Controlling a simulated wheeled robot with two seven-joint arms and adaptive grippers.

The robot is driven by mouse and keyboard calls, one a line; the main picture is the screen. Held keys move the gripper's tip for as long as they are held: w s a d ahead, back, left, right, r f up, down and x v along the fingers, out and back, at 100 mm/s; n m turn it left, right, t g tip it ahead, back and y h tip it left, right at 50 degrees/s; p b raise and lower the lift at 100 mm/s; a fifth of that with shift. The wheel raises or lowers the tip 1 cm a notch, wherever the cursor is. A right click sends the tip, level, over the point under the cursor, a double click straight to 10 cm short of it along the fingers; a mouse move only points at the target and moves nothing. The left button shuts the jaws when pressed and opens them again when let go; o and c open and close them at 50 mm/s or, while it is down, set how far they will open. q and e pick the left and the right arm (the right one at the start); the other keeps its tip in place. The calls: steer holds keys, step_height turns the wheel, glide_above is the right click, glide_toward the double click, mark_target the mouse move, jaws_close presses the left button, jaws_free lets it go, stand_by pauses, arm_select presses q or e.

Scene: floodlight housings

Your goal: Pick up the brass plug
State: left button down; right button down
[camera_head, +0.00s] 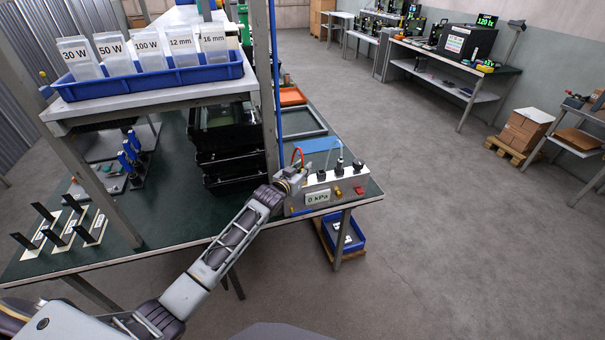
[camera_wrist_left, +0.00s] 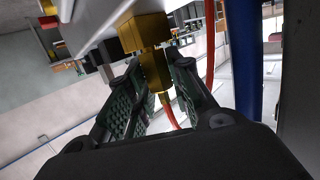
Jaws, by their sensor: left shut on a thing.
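The brass plug (camera_wrist_left: 155,68) is a gold-coloured block fitting in the left wrist view, with a red hose (camera_wrist_left: 168,112) running beside its narrow end. My left gripper (camera_wrist_left: 158,92) has its green-padded fingers on either side of the plug and is shut on it. In the head view, my left gripper (camera_head: 291,178) is at the left end of the grey test box (camera_head: 325,192), which has a "0 kPa" display. The plug is too small and covered to make out there. I cannot tell whether the plug is still seated in the box. My right gripper is not in view.
The green bench (camera_head: 180,215) carries stacked black housings (camera_head: 228,140) and, at left, several black-handled pieces on plates. A shelf upright (camera_head: 264,90) and a blue hose (camera_head: 275,80) stand close to the gripper. A blue bin (camera_head: 340,237) is below. Floor to the right is free.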

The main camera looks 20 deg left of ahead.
mark_target(302, 169)
arm_select(q)
steer(key=shift+r, duration=0.1)
steer(key=shift+r, duration=1.8)
steer(key=shift+s+f, duration=0.2)
steer(key=shift+s, duration=0.15)
steer(key=f+b+v, duration=0.2)
steer(key=f+v, duration=0.1)
steer(key=v, duration=1.4)
steer(key=shift+s, duration=0.3)
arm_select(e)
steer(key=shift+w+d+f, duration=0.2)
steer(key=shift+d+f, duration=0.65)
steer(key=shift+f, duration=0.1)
arm_select(q)
steer(key=shift+a, duration=0.1)
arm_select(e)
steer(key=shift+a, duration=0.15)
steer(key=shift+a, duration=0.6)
arm_select(q)
steer(key=shift+r, duration=0.1)
